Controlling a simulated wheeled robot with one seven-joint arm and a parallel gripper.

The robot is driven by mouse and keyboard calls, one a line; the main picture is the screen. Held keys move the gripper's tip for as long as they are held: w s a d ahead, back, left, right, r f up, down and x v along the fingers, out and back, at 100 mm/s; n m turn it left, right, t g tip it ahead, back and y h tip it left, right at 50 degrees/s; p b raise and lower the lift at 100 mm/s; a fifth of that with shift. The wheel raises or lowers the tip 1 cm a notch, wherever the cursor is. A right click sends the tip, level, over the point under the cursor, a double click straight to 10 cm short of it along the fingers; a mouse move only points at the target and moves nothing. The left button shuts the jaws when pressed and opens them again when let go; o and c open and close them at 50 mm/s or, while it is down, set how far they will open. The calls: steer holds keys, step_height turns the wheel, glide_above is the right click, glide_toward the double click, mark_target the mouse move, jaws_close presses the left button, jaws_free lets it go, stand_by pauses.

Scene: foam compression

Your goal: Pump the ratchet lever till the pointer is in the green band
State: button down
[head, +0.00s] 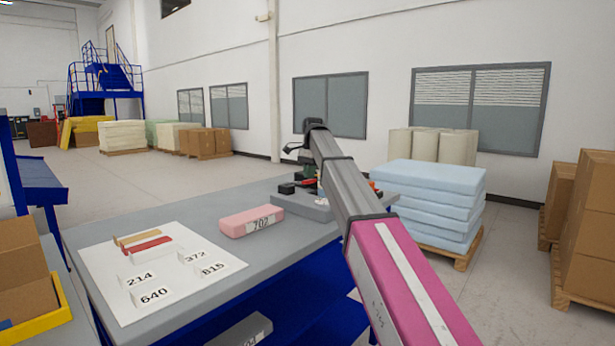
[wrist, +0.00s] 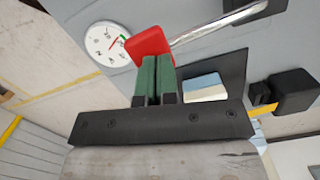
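The ratchet lever has a red grip (wrist: 147,44) and a bare metal rod (wrist: 215,24) running up to the right in the wrist view. My gripper (wrist: 154,62) has its two green fingers side by side with only a thin gap. Their tips are at the red grip, touching or very near it; the grip is wider than the gap and does not show between them. The round white gauge (wrist: 103,45) is left of the grip; its red pointer is close to a small green mark, but whether it is inside cannot be told. In the head view my arm partly hides the grey press (head: 302,206).
On the grey table (head: 190,225), a pink foam block (head: 251,221) labelled 702 lies left of the press. A white sheet (head: 195,295) with number cards and coloured strips is farther left. Blue foam slabs (head: 430,190) stand on a pallet beyond the table.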

steer(key=shift+f, duration=1.15)
steer(key=shift+w+d+r, duration=0.3)
steer(key=shift+w+d, duration=0.25)
steer(key=shift+w+d+r, duration=0.25)
steer(key=shift+w+d, duration=0.25)
steer(key=shift+d, duration=0.05)
